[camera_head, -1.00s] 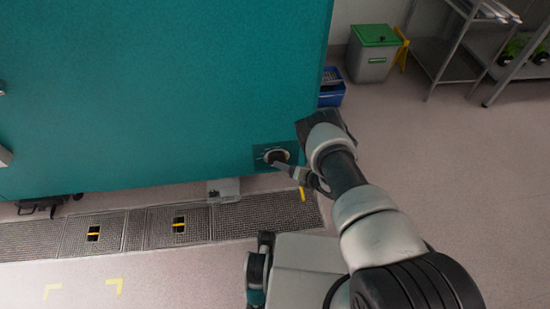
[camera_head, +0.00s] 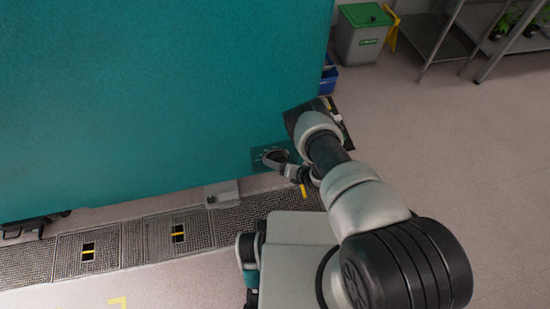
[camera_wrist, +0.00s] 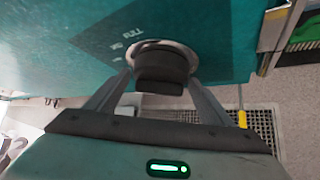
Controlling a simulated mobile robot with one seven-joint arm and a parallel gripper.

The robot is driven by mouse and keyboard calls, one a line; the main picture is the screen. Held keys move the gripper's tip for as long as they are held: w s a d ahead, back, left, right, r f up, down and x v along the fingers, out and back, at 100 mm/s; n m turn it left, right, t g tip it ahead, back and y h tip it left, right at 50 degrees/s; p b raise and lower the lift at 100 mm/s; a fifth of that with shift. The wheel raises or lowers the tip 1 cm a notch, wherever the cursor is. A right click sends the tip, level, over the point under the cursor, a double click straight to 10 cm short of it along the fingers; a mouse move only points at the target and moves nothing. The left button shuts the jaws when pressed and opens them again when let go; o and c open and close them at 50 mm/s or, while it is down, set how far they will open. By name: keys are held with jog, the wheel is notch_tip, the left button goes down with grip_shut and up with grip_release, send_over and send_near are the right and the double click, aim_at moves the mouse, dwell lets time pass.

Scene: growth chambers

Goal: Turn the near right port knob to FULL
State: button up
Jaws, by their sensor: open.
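The port knob (camera_wrist: 162,68) is dark and round, in a pale ring on the teal wall, in the upper middle of the wrist view. Its dark teal plate (camera_wrist: 125,32) carries small pale lettering that appears upside down there. My gripper (camera_wrist: 161,80) is open, with one finger on each side of the knob; I cannot tell whether they touch it. In the head view the plate (camera_head: 258,156) is at the lower right of the wall, with my gripper (camera_head: 284,163) at it, partly hiding the knob. The knob's setting is not readable.
The teal chamber wall (camera_head: 150,90) fills the left. Below it are floor grates (camera_head: 145,238) and a grey box (camera_head: 222,193). A green-lidded bin (camera_head: 362,40), a blue crate (camera_head: 328,78) and metal shelving (camera_head: 450,45) stand behind. The floor at right is clear.

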jog(key=shift+w+a+f, duration=0.15)
jog(key=shift+w+a, duration=0.05)
jog(key=shift+c, duration=0.3)
jog(key=c, duration=0.8)
jog(key=shift+o, duration=0.2)
dwell(0.4)
jog(key=o, duration=0.8)
